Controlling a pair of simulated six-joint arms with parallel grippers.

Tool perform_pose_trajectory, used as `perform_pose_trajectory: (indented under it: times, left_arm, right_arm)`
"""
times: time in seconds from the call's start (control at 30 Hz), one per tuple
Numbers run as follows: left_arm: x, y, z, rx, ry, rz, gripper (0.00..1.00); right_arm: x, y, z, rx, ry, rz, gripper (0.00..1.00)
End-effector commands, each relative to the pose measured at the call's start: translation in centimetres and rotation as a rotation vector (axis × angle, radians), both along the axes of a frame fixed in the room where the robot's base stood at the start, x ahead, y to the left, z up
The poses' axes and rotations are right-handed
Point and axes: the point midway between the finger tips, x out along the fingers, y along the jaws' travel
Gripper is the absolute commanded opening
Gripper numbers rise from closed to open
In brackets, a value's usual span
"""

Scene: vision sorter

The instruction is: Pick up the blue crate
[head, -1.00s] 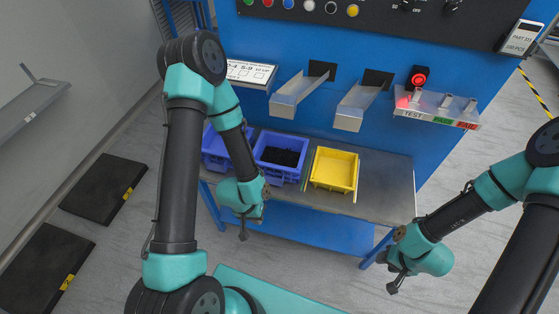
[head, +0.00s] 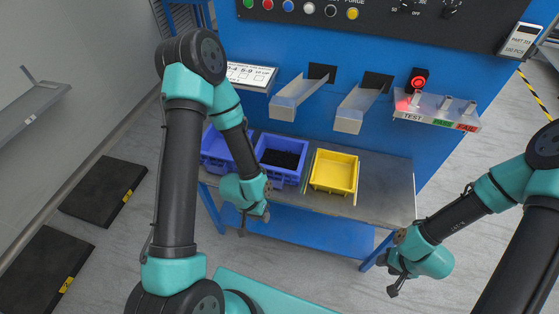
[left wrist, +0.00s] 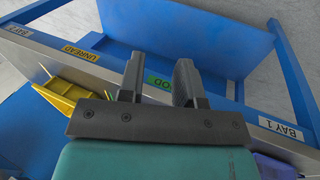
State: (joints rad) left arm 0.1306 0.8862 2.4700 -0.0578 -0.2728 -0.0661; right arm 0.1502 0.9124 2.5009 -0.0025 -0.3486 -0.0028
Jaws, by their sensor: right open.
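Two blue crates stand side by side on the metal bench in the head view. The left crate (head: 212,147) is partly covered by my left arm; the right crate (head: 285,177) holds dark contents. My left gripper (head: 246,221) is low in front of the bench, nearer to me than the crates and apart from them. In the left wrist view its two fingers (left wrist: 158,80) stand apart with nothing between them, facing the bench's labelled front edge. A blue-purple crate part (left wrist: 275,167) shows at lower right there. My right gripper (head: 392,285) is open, right of the bench and far from the crates.
A yellow bin (head: 334,172) stands right of the crates on the bench (head: 385,185). Two metal chutes (head: 300,92) and a test fixture (head: 437,110) project above from the blue panel. Bare bench lies right of the yellow bin.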

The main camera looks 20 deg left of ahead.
Motion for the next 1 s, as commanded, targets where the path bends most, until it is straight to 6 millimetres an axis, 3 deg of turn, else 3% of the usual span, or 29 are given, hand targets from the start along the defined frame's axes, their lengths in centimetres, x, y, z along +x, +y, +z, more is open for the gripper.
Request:
perform_pose_trajectory:
  times: [0.27,0.4,0.53,0.7,1.0]
  left_arm:
    - [8.4,-1.0,6.2,0.049,-0.161,-0.652,0.32]
    - [12.8,-0.5,11.1,0.146,-0.219,-1.032,0.32]
    - [16.0,0.4,15.5,0.251,-0.236,-1.308,0.32]
    - [17.8,1.2,18.6,0.329,-0.224,-1.476,0.32]
    - [17.9,1.3,18.8,0.334,-0.221,-1.491,0.32]
  right_arm:
    - [0.0,0.0,0.0,0.000,0.000,0.000,0.43]
    - [0.0,0.0,0.0,0.000,0.000,0.000,0.43]
    - [0.0,0.0,0.0,0.000,0.000,0.000,0.43]
    - [0.0,0.0,0.0,0.000,0.000,0.000,0.43]
    - [0.0,0.0,0.0,0.000,0.000,0.000,0.43]
